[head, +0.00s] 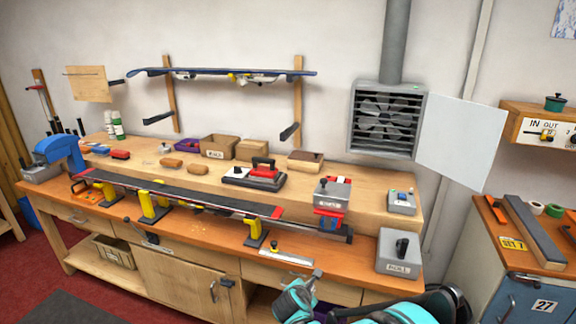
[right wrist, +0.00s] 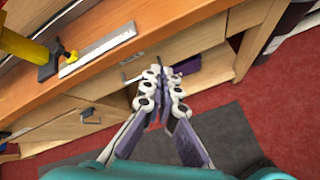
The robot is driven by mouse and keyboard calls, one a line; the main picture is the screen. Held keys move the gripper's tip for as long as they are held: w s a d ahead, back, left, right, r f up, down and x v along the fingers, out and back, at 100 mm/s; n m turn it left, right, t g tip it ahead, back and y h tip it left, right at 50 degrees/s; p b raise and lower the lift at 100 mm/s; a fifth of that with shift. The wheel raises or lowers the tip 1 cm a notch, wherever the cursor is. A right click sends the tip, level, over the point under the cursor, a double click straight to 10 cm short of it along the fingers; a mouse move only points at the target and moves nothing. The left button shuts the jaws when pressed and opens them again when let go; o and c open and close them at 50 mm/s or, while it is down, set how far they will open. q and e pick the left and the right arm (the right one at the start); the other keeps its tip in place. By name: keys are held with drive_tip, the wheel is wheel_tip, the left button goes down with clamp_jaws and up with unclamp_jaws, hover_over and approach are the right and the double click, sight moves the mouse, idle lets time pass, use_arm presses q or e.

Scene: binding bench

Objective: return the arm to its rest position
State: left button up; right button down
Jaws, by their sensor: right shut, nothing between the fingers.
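My right gripper (right wrist: 163,75) is shut and empty in the right wrist view. Its white and purple fingers meet in front of the bench's lower part, apart from the bench as far as I can tell. In the head view, turquoise parts of my right arm show at the bottom, right of centre, in front of the bench; the fingertips are not clear there. My left arm and gripper are not in view.
The wooden bench (head: 205,233) carries a long ski or board rig on yellow-topped vises (head: 152,208). A steel rule (head: 287,257) lies near its front edge, with a grey control box (head: 399,253) to the right. A blue cabinet (head: 535,300) stands at far right. Floor is red with a grey mat (right wrist: 205,140).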

drive_tip(key=s+d+r+m+g+y, duration=0.1)
drive_tip(key=s+d+r+m, duration=0.35)
drive_tip(key=s+m, duration=0.2)
drive_tip(key=s+d+r+m+g, duration=0.1)
drive_tip(key=s+d+r+m, duration=0.35)
drive_tip(key=s+m, duration=0.2)
drive_tip(key=s+d+r+m+y, duration=0.1)
drive_tip(key=s+d+m+y, duration=0.1)
drive_tip(key=s+m, duration=0.9)
drive_tip(key=s, duration=0.5)
drive_tip(key=shift+s+m, duration=0.3)
drive_tip(key=shift+s, duration=0.1)
